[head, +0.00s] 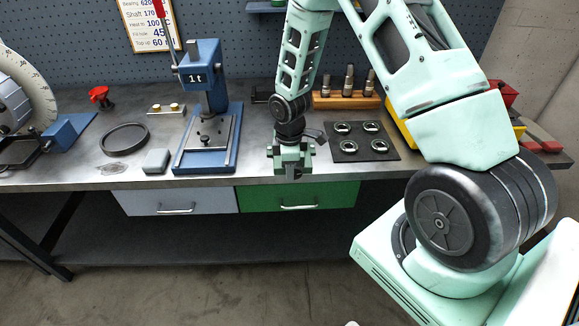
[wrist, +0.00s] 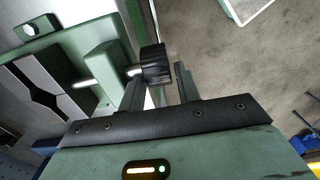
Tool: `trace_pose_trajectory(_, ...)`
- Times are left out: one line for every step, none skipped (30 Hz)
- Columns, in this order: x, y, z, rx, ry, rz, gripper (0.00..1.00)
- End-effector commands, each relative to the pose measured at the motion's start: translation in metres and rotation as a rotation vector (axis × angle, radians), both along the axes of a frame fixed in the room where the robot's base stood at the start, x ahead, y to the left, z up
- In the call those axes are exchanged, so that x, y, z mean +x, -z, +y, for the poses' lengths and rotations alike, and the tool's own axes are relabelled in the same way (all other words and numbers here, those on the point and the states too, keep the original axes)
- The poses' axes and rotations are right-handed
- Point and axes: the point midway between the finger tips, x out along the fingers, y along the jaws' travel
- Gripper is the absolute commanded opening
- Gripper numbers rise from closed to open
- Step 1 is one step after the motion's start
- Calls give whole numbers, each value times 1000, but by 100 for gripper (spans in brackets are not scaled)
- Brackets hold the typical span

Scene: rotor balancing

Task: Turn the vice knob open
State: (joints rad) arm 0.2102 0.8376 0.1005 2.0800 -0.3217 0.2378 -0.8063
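The vice knob (wrist: 155,65) is a black ribbed cylinder in the wrist view, on a metal shaft coming out of the green vice (wrist: 104,66). Dark V-notched jaws (wrist: 42,78) show at the left of that view. My gripper (wrist: 161,84) is open, one finger on each side of the knob's near end. A gap shows between the right finger and the knob; whether the left finger touches it I cannot tell. In the head view my gripper (head: 293,172) points down at the bench's front edge, and I cannot clearly separate the vice from it there.
A dark tray with several metal rings (head: 365,141) lies right of my gripper. A blue press (head: 205,80) stands to the left, with a black ring (head: 125,138) and a grey block (head: 156,161) farther left. A wooden rack (head: 330,101) stands behind. Drawers (head: 300,196) sit below the bench.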

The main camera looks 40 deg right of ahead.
Motion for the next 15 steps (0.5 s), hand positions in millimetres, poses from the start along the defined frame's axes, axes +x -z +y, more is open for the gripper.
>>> trace_pose_trajectory(0, 1, 0, 0, 0, 0, 33)
trace_pose_trajectory(0, 2, 0, 0, 0, 0, 33)
trace_pose_trajectory(0, 2, 0, 0, 0, 0, 33)
trace_pose_trajectory(0, 2, 0, 0, 0, 0, 33)
trace_pose_trajectory(0, 2, 0, 0, 0, 0, 33)
trace_pose_trajectory(0, 2, 0, 0, 0, 0, 33)
trace_pose_trajectory(0, 2, 0, 0, 0, 0, 33)
trace_pose_trajectory(0, 2, 0, 0, 0, 0, 33)
trace_pose_trajectory(0, 2, 0, 0, 0, 0, 24)
trace_pose_trajectory(0, 2, 0, 0, 0, 0, 16)
trace_pose_trajectory(0, 2, 0, 0, 0, 0, 8)
trace_pose_trajectory(0, 1, 0, 0, 0, 0, 1)
trace_pose_trajectory(0, 1, 0, 0, 0, 0, 1)
trace_pose_trajectory(0, 1, 0, 0, 0, 0, 1)
trace_pose_trajectory(0, 1, 0, -1, 0, 1, 1)
